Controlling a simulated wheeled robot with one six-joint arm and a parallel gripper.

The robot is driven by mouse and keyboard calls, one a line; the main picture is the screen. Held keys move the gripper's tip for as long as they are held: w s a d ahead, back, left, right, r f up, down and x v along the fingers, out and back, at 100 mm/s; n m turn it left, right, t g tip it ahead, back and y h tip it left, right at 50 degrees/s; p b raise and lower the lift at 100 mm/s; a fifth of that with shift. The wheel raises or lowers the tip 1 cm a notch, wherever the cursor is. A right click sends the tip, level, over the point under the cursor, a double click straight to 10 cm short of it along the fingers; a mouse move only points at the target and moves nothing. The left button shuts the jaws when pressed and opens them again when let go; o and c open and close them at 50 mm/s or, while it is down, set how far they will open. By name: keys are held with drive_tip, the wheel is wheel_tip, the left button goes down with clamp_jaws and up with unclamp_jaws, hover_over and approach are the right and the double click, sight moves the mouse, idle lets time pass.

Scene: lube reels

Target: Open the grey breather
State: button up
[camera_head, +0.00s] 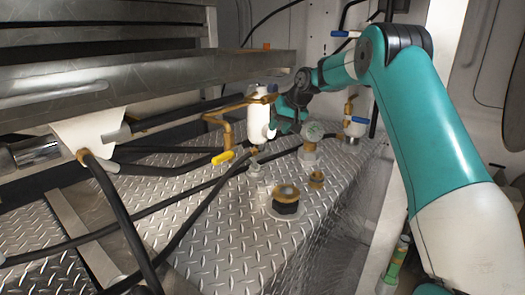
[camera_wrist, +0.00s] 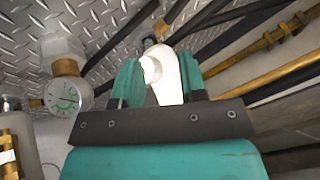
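My gripper (camera_head: 283,115) is low over the plate, just right of a white upright cylinder (camera_head: 262,112) in the head view. In the wrist view its two teal fingers (camera_wrist: 159,78) stand apart, one on each side of a pale white part (camera_wrist: 166,82). I cannot tell whether they press on it. A rounded grey cap on a brass neck (camera_wrist: 62,46) is left of the fingers, apart from them; it may be the grey breather.
A green-marked gauge (camera_wrist: 62,97) is left of the gripper. A yellow-handled valve (camera_head: 223,157), black hoses and a metal beam (camera_head: 130,85) crowd the left.

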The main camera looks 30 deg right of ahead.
drive_tip(key=a, duration=0.1)
drive_tip(key=g+h+p, duration=0.2)
drive_tip(key=h, duration=0.2)
approach(255, 162)
drive_tip(key=p+x, duration=0.2)
drive_tip(key=x, duration=0.6)
drive_tip(key=shift+f+p, duration=0.4)
clamp_jaws()
